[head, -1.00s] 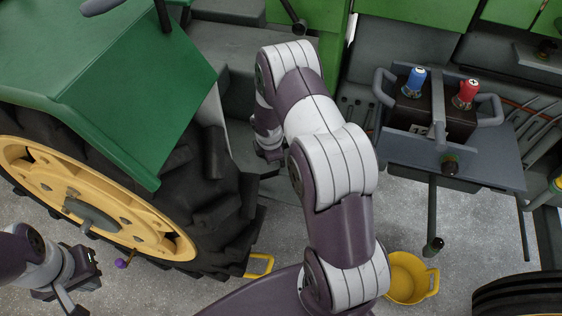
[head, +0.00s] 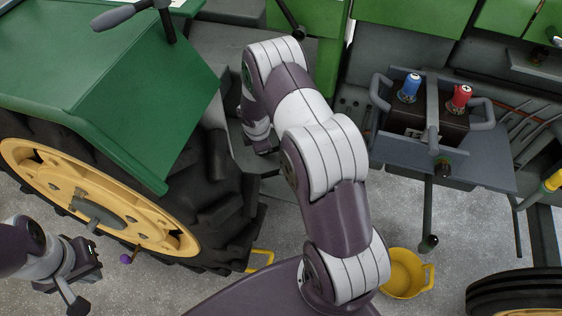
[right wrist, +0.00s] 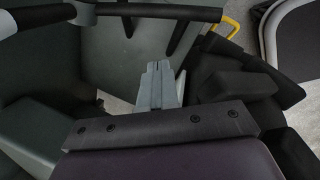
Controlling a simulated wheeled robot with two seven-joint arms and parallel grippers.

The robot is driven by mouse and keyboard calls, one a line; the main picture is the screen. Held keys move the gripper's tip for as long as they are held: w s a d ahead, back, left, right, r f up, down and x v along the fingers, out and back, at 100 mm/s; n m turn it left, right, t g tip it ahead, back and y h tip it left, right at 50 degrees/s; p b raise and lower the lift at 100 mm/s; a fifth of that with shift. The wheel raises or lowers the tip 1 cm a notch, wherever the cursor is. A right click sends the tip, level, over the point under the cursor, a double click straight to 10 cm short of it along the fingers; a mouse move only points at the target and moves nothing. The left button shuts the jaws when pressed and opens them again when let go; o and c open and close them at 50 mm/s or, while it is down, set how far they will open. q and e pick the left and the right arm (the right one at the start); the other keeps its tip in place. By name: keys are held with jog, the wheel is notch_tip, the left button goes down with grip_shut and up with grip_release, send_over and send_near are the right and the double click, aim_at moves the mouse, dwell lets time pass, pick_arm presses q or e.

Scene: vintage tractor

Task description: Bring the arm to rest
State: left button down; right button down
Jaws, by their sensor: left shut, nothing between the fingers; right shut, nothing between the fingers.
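My right arm (head: 322,158) reaches from the bottom middle up between the tractor's rear wheel and the console. Its gripper is mostly hidden behind the arm in the head view. In the right wrist view the right gripper (right wrist: 155,82) is shut and empty, over dark grey tractor parts beside the black tyre treads. My left gripper (head: 76,302) is at the lower left corner of the head view, shut and empty, over the floor beside the big wheel. The fingers are small there.
The green fender (head: 120,85) and the yellow-rimmed wheel (head: 95,195) fill the left. A yellow bucket (head: 403,274) is on the floor (head: 460,225), which is partly clear.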

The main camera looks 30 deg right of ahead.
dwell(0.6)
jog(key=s+a+r+m+y+p, duration=0.1)
jog(key=s+a+r+m+p, duration=0.35)
jog(key=r, duration=0.65)
jog(key=s+a+r+m+p, duration=0.1)
jog(key=s+a+r+m, duration=0.35)
jog(key=s+r, duration=0.4)
jog(key=s+a+r+m, duration=0.2)
jog(key=s+r+m, duration=0.3)
jog(key=s, duration=0.2)
jog(key=shift+r+y+p, duration=0.3)
jog(key=shift+r+y, duration=0.05)
jog(key=shift+y, duration=0.05)
jog(key=shift+s+a, duration=0.1)
jog(key=shift+s, duration=0.05)
